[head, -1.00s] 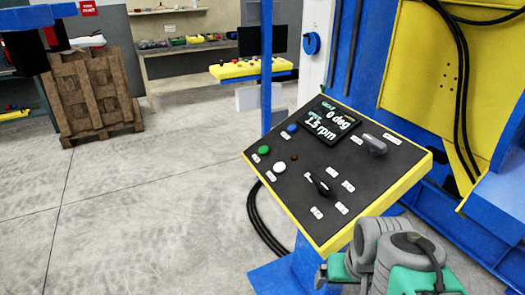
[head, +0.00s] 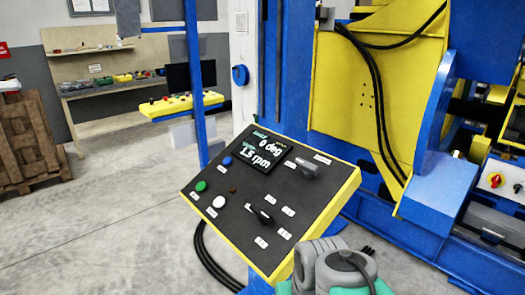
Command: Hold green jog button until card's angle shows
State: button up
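The control panel (head: 225,213), black-faced with a yellow edge, stands tilted in the middle of the head view. The green jog button (head: 201,187) is at its left edge, with a blue button (head: 227,161) above it and a white button (head: 219,202) to its lower right. The panel's display (head: 259,157) reads 0 deg and 1.5 rpm. My arm (head: 335,268), grey and green, shows at the bottom, right of the panel's lower corner. My gripper's fingers are not visible. No card with an angle can be made out.
A black rotary knob (head: 260,213) and a grey switch (head: 303,168) are also on the panel. The blue and yellow positioner (head: 375,95) stands behind and right. A second yellow panel (head: 180,105) and workbench (head: 110,88) are farther back. Floor left of the panel is clear.

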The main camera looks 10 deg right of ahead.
aim_at(201, 187)
jog(key=k, duration=0.65)
jog(key=u, duration=0.6)
jog(key=i, duration=0.65)
jog(key=u, duration=1.05)
jog(key=i, duration=1.7)
jog(key=z, duration=0.35)
